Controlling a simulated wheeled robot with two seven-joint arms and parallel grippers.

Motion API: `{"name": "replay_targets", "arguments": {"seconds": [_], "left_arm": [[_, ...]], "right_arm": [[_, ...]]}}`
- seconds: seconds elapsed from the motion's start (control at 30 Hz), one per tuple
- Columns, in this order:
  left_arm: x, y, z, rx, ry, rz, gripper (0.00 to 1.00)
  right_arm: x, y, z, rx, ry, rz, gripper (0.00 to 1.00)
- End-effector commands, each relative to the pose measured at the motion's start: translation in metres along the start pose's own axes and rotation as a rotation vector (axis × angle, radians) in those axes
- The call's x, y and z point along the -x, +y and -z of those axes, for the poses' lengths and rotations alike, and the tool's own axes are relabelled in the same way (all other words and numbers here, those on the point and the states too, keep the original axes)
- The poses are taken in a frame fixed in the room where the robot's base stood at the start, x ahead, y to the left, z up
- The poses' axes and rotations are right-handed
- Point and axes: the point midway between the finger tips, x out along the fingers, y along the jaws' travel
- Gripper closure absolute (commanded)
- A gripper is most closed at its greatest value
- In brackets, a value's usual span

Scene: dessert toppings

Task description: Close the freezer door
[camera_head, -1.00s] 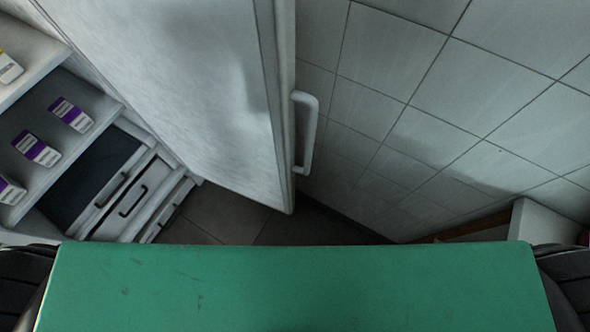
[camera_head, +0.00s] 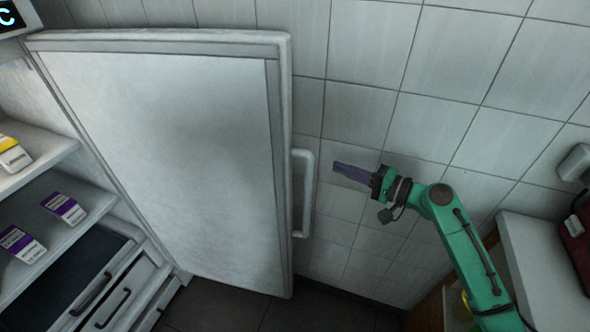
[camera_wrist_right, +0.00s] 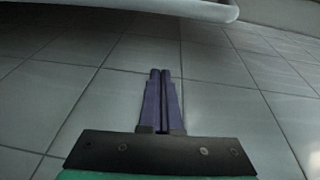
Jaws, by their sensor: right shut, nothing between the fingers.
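The freezer door (camera_head: 180,160) stands wide open on the left in the head view, its inner face toward me. Its white handle (camera_head: 308,194) is on the outer side, at the door's right edge. My right gripper (camera_head: 352,172) is just to the right of the handle and appears apart from it. It points left, and its purple fingers are together with nothing between them. In the right wrist view the shut fingers (camera_wrist_right: 159,98) point at tiles, and a pale bar (camera_wrist_right: 160,10), probably the handle, crosses the top. My left gripper is not in view.
Shelves (camera_head: 50,165) inside the freezer hold several purple and yellow labelled boxes, with drawers (camera_head: 115,300) below. A tiled wall (camera_head: 440,110) is behind the door and my right arm. A white counter (camera_head: 540,260) stands at the right. Dark floor shows below the door.

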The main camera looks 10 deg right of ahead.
Motion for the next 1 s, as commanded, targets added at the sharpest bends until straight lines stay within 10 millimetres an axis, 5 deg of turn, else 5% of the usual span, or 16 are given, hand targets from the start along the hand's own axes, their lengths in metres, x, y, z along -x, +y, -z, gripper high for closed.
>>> {"name": "replay_targets", "arguments": {"seconds": [0.13, 0.7, 1.0], "left_arm": [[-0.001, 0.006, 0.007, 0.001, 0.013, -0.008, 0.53], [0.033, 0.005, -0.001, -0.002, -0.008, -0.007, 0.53], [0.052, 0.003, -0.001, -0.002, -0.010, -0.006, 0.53]], "right_arm": [[-0.004, -0.035, -0.012, -0.026, -0.054, 0.070, 1.00], [-0.103, -0.043, -0.019, -0.027, -0.051, 0.067, 1.00], [-0.087, -0.040, -0.053, -0.025, -0.051, 0.065, 1.00]]}}
